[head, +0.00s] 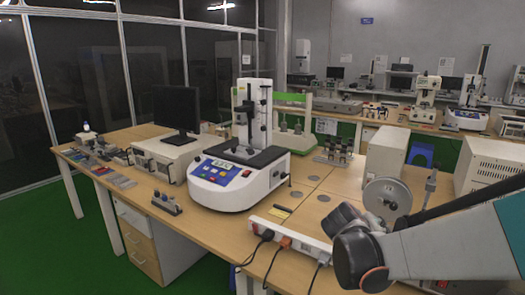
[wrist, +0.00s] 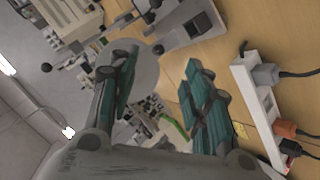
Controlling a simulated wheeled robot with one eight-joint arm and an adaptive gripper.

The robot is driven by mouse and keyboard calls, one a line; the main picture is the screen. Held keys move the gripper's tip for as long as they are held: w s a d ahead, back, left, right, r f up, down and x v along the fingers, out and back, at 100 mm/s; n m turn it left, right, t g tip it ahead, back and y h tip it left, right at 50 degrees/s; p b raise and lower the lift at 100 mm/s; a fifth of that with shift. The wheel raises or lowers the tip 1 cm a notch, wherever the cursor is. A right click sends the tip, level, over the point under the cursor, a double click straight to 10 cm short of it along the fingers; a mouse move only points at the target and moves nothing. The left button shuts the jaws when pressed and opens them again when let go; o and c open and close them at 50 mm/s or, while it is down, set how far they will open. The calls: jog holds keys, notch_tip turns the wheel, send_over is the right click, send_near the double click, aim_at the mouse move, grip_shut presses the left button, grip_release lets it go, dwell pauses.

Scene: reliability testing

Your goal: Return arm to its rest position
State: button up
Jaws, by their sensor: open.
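My gripper (wrist: 160,95) shows in the wrist view with its two teal-padded fingers spread apart. It is open, and nothing is between the fingers. In the head view my arm reaches in from the lower right, above the front right part of the wooden table (head: 225,240). The fingers cannot be made out in the head view. The wrist view is turned on its side, with the table on the right.
A white power strip (head: 290,237) with plugs and cables lies near my arm, also in the wrist view (wrist: 257,105). A white-and-blue test machine (head: 235,180), a monitor (head: 176,110), a round disc (head: 387,197) and a beige box (head: 386,155) stand on the table. Green floor (head: 90,260) is clear at left.

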jog(key=s+a+r+y, duration=0.1)
jog(key=s+a+y, duration=0.3)
jog(key=s, duration=0.9)
jog(key=s+a+r+y, duration=0.1)
jog(key=s+a+y, duration=0.3)
jog(key=s, duration=0.9)
jog(key=a, duration=0.3)
jog(key=shift+r+m, duration=0.25)
jog(key=shift+m, duration=0.05)
